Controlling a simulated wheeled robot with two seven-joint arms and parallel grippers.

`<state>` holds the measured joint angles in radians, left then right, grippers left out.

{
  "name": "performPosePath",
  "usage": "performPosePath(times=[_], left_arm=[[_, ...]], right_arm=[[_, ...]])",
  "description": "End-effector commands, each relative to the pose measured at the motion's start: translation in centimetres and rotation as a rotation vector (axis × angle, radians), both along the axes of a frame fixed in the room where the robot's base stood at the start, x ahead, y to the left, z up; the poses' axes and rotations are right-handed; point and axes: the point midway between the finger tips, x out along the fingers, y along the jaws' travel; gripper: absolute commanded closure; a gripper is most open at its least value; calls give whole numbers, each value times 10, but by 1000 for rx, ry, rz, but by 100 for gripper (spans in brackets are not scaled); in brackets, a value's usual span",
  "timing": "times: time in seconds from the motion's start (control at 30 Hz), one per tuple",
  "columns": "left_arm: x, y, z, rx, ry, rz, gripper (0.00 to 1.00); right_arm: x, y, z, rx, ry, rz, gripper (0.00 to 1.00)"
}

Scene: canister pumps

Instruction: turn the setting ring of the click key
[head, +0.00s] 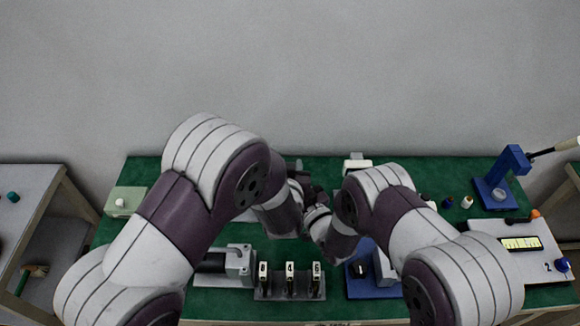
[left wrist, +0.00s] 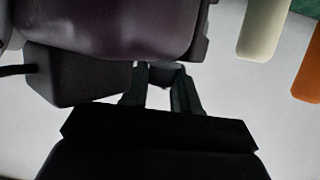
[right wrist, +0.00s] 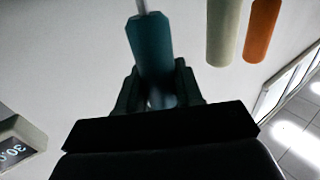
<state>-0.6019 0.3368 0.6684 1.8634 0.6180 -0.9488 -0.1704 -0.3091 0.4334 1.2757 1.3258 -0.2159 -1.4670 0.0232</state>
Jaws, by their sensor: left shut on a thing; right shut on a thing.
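In the right wrist view my right gripper (right wrist: 155,85) is shut on the teal handle of the click key (right wrist: 150,45), from which a thin metal shaft runs up out of frame. In the left wrist view my left gripper (left wrist: 160,92) is shut on a small dark thing (left wrist: 166,74) between its fingertips; its form is too dark to tell, and so is whether it is the setting ring. In the head view the two wrists meet over the middle of the green mat, and the arms hide the fingertips and the key.
A cream bar (right wrist: 223,30) and an orange bar (right wrist: 262,28) show beside the right gripper, and a readout box (right wrist: 18,145) at lower left. On the green mat (head: 440,312) stand a numbered three-slot block (head: 290,292), a grey clamp (head: 238,262), a blue fixture (head: 365,285) and a blue press (head: 497,185).

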Motion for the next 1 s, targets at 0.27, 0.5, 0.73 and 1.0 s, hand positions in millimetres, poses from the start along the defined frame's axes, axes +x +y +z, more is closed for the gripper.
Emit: performPosePath(times=[0.27,0.5,0.73,1.0], left_arm=[[1,0,1,-1,-3,0,48],[-10,0,5,-1,-1,-2,48],[-65,3,29,-2,-4,-5,48],[-107,7,45,-2,-4,-1,48]], right_arm=[[-1,0,-1,-1,2,2,99],[0,0,-1,-1,1,0,99],[0,0,-1,-1,2,0,99],[0,0,0,-1,1,0,99]])
